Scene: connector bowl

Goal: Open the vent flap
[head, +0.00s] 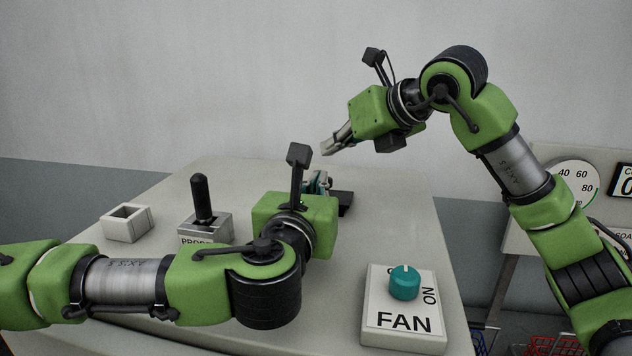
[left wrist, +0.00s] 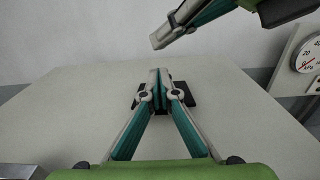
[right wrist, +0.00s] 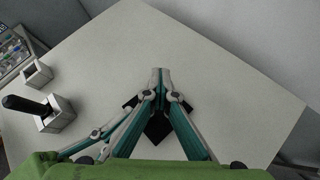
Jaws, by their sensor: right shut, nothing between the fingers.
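A flat black plate (head: 343,202), which may be the vent flap, lies on the pale table. It also shows in the left wrist view (left wrist: 188,101) and the right wrist view (right wrist: 158,131), partly hidden by fingers; I cannot tell whether it is raised. My left gripper (left wrist: 160,73) has its fingertips together in front of the plate; whether it touches it is unclear. In the head view my left gripper (head: 321,182) is mostly hidden by its own wrist. My right gripper (head: 327,147) is shut and empty, in the air above and beyond the plate.
A white FAN box (head: 396,318) with a teal knob (head: 405,283) stands at the front right. A black-handled probe (head: 202,198) in its holder and an open white square holder (head: 126,222) stand left. A gauge panel (head: 573,181) is at the far right.

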